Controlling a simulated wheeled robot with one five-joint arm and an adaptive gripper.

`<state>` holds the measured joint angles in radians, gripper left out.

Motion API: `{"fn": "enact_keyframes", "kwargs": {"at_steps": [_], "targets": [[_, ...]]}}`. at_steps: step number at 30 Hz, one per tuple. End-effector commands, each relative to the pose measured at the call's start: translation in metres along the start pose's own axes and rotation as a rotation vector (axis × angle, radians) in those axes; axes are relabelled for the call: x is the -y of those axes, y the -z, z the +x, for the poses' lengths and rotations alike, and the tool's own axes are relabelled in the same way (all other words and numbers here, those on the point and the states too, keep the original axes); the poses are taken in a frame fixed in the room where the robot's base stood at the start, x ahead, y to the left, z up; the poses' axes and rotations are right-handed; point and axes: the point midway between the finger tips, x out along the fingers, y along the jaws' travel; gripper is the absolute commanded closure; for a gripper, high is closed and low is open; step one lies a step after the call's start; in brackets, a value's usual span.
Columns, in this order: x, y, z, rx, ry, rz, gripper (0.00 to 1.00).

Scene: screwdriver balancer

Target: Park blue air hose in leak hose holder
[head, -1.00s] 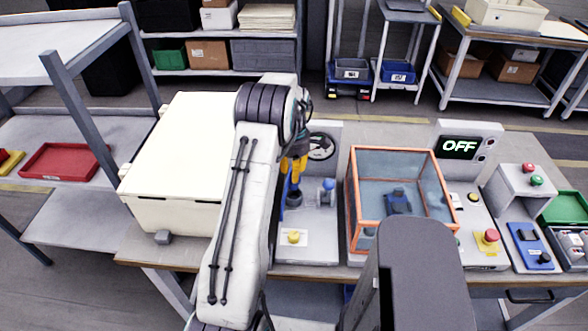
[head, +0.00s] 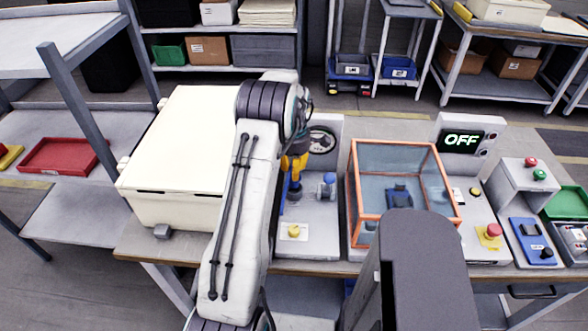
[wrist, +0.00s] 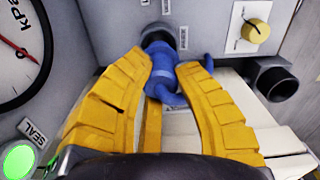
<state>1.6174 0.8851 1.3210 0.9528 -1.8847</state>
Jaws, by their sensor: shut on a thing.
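The blue air hose end (wrist: 161,65) is between the two yellow fingers of my gripper (wrist: 168,85) in the wrist view. The gripper is shut on it. The hose's far end meets a dark round port (wrist: 174,34); I cannot tell how deep it sits. A dark open cup (wrist: 279,79) is on the grey panel to the right, apart from the hose; I cannot tell whether it is the leak hose holder. In the head view my gripper (head: 293,165) points down at the grey test station, with blue (head: 294,188) just below it.
A round gauge (wrist: 16,48), a green button (wrist: 18,160) marked SEAL and a yellow knob (wrist: 256,31) surround the gripper. A cream box (head: 185,140) stands left of the arm. An orange-framed clear enclosure (head: 400,180) stands right. The OFF display (head: 461,140) is farther right.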

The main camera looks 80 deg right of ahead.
Motion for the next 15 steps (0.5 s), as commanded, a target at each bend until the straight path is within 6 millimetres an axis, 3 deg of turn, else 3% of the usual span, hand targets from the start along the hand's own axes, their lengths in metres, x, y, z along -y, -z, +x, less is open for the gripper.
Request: {"fn": "enact_keyframes", "kwargs": {"at_steps": [15], "targets": [[-0.0003,-0.0001,0.0052,0.0,-0.001,0.0,1.0]]}}
